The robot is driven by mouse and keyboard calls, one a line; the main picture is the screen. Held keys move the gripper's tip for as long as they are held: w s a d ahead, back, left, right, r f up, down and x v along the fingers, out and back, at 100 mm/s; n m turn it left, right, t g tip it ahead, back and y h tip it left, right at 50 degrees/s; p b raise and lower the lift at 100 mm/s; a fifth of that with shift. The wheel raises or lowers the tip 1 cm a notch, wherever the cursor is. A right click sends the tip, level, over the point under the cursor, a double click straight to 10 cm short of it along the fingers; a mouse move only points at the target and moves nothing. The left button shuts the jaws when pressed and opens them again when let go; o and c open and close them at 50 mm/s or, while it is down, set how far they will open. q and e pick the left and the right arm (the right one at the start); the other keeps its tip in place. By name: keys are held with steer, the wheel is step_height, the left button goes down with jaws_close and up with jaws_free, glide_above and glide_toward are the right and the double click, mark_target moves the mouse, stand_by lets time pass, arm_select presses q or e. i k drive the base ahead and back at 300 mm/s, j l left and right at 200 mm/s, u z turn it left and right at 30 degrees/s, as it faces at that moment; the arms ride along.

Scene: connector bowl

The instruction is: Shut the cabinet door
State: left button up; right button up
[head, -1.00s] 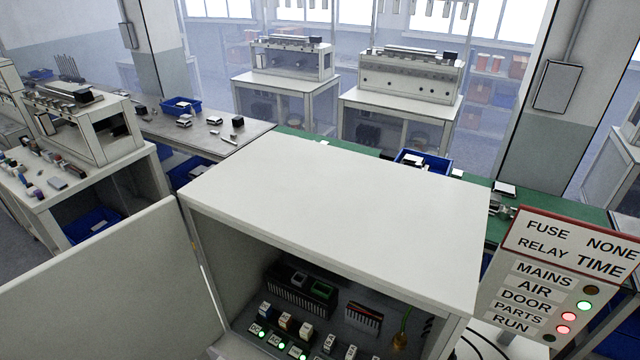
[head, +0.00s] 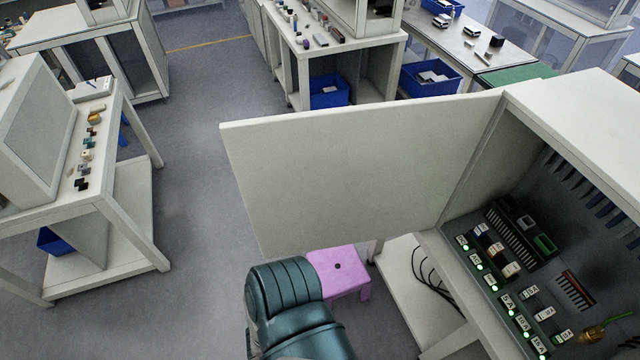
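The cabinet (head: 585,115) stands at the right in the head view, with relays, terminals and green lights inside. Its white door (head: 360,165) is hinged on the cabinet's left side and stands wide open, reaching out to the left. A dark teal part of my arm (head: 290,310) shows at the bottom centre, in front of the door's lower edge. I cannot tell whether it touches the door. Neither of my grippers shows.
A pink stool (head: 340,272) stands on the floor below the door. A workbench (head: 60,215) with small parts stands at the left. More benches with blue bins (head: 328,90) stand behind the door. Grey floor (head: 200,130) is clear between them.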

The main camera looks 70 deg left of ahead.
mark_target(309, 181)
steer(key=k+j+z, duration=0.4)
steer(key=k+j, duration=0.3)
steer(key=j, duration=0.35)
steer(key=k+j+z, duration=0.35)
steer(key=k+j, duration=0.45)
